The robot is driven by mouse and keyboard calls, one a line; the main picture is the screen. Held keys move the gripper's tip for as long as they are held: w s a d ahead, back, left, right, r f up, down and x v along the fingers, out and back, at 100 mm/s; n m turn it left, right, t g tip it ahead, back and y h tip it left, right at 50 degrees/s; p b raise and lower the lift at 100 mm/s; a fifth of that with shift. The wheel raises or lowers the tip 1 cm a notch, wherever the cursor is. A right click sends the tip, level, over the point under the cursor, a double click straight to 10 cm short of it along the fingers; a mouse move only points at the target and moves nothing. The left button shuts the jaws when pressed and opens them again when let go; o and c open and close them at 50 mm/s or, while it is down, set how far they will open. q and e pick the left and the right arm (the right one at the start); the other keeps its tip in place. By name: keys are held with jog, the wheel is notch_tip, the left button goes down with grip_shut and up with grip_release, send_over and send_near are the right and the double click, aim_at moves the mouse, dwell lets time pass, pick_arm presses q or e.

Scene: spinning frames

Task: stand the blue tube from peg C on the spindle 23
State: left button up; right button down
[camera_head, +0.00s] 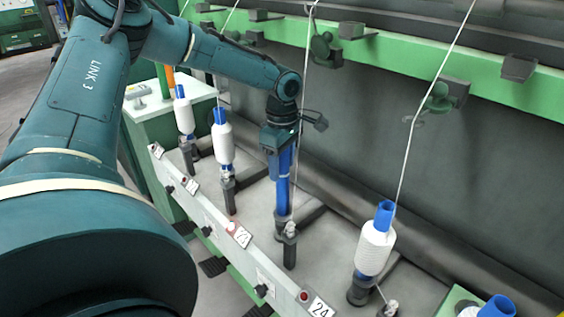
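The blue tube (284,186) stands upright and bare at the position with the 23 label (241,236). Its lower end is at the dark base of spindle 23 (281,228). The spindle itself is hidden, and I cannot tell whether the tube is fully seated. My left gripper (282,146) points down at the tube's top end and appears shut on it; the fingers are partly hidden. My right gripper is not in view. Peg C cannot be made out.
White yarn bobbins on blue tubes stand at the left (223,150) and at the 24 position (375,248). A thread (301,110) hangs close beside my gripper. A green rail (420,68) with guides runs behind. Another blue tube (497,307) shows at lower right.

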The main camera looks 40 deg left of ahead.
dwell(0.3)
pick_arm(q)
notch_tip(320, 180, up, 13)
jog(key=shift+r+p, duration=0.1)
jog(key=shift+p, duration=0.55)
dwell(0.3)
